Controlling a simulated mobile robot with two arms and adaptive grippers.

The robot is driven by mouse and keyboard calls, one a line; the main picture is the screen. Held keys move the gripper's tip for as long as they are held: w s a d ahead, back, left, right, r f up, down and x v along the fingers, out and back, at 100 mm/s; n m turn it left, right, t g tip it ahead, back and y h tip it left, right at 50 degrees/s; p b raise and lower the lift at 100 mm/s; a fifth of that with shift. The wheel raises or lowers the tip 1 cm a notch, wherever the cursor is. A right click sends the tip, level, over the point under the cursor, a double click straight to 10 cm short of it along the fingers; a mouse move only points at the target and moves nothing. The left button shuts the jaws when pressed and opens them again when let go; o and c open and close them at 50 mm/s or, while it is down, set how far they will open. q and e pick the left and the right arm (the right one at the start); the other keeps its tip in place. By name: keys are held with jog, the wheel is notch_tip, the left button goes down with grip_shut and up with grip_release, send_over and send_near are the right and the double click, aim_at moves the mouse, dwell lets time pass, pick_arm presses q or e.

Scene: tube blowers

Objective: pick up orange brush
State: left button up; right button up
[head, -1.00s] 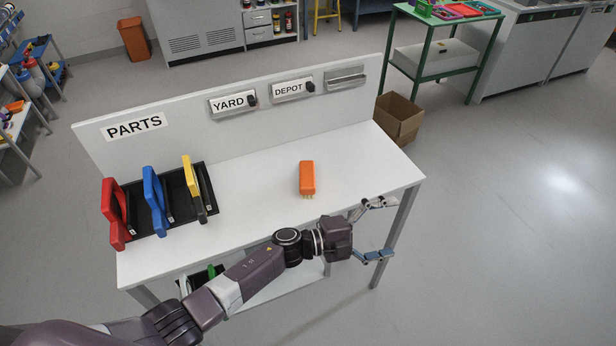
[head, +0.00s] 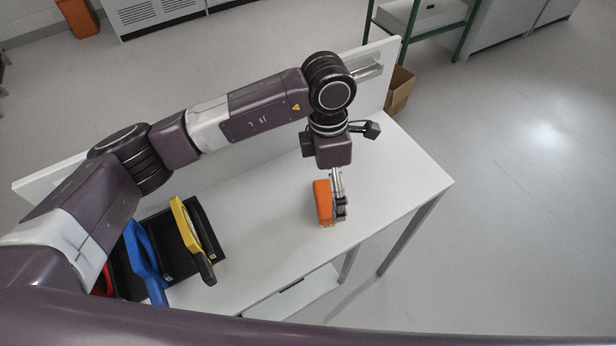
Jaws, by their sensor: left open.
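The orange brush (head: 323,203) stands on the white table, right of the middle. My left gripper (head: 340,208) points down at it from above, with its visible fingers close along the right side of the brush. The left gripper is open. The fingers overlap one another in this view, so I cannot tell whether one is hidden behind the brush or whether they touch it. My right gripper is not in view.
A black tray (head: 180,276) at the table's left holds yellow (head: 186,232), blue (head: 146,262) and red (head: 103,283) handled tools. The white tabletop (head: 272,232) is clear between tray and brush. A cardboard box (head: 400,88) stands behind.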

aim_at(326, 198)
pick_arm(q)
jog(key=shift+w+a+r+t+y, duration=0.25)
jog(key=shift+a, duration=0.15)
jog(key=shift+w+a+r+t+y, duration=0.25)
jog(key=shift+a, duration=0.15)
jog(key=shift+s+d+f+p, duration=0.15)
jog(key=shift+f+p, duration=0.25)
jog(key=shift+f, duration=0.25)
jog(key=shift+s+d+f+p, duration=0.15)
jog(key=shift+f+p, duration=0.25)
jog(key=shift+f, duration=0.2)
jog(key=shift+w+d+f+p, duration=0.1)
jog(key=shift+w+f+p, duration=0.1)
jog(key=shift+f+p, duration=0.85)
notch_tip(326, 198, down, 3)
jog(key=shift+w+r, duration=0.1)
jog(key=shift+r, duration=0.05)
jog(key=c, duration=1.3)
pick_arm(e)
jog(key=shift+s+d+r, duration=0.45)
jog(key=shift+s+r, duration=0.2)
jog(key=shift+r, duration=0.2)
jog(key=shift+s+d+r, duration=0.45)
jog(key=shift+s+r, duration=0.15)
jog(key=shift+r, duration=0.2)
pick_arm(q)
jog(key=shift+o, duration=0.2)
